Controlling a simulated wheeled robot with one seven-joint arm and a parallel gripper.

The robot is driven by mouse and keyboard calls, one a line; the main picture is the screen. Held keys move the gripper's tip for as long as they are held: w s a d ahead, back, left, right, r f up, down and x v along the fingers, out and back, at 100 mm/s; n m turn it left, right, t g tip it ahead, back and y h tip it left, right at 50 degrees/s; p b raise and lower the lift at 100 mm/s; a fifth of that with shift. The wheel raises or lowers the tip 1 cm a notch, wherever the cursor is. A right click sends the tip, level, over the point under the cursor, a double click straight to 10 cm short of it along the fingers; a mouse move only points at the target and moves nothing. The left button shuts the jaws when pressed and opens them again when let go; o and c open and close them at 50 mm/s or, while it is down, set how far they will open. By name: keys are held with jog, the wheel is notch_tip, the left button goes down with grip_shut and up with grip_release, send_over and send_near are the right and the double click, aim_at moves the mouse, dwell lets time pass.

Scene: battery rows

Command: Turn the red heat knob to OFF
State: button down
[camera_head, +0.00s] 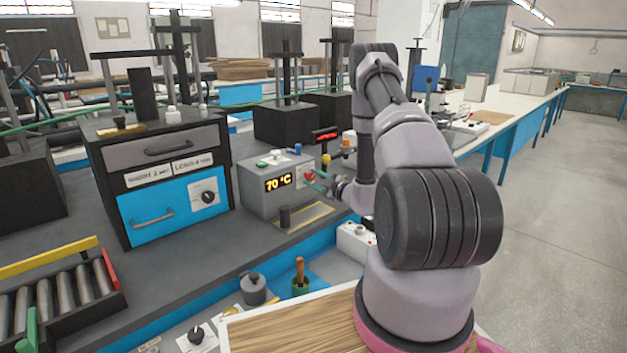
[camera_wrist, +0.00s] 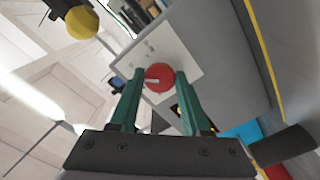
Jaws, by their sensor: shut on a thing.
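The red heat knob (camera_wrist: 158,77) sits on a pale plate on the face of a grey box (camera_head: 268,198). In the wrist view a short white mark shows on the knob, near its left part. The box has a display (camera_head: 279,183) reading 70 °C. The OFF label cannot be read in either view.
A yellow ball-topped part (camera_wrist: 82,22) stands off to the left in the wrist view. Left of the grey box is a larger cabinet with a blue drawer (camera_head: 160,212). A roller tray (camera_head: 62,300) lies at the front left.

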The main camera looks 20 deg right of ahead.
jog(key=shift+n, duration=0.4)
jog(key=n, duration=0.5)
jog(key=shift+n, duration=0.4)
jog(key=n, duration=1.3)
jog(key=shift+n, duration=0.3)
jog(key=n, duration=0.6)
jog(key=shift+f+n, duration=0.1)
jog(key=shift+n, duration=0.2)
jog(key=shift+c, duration=1.9)
grip_release()
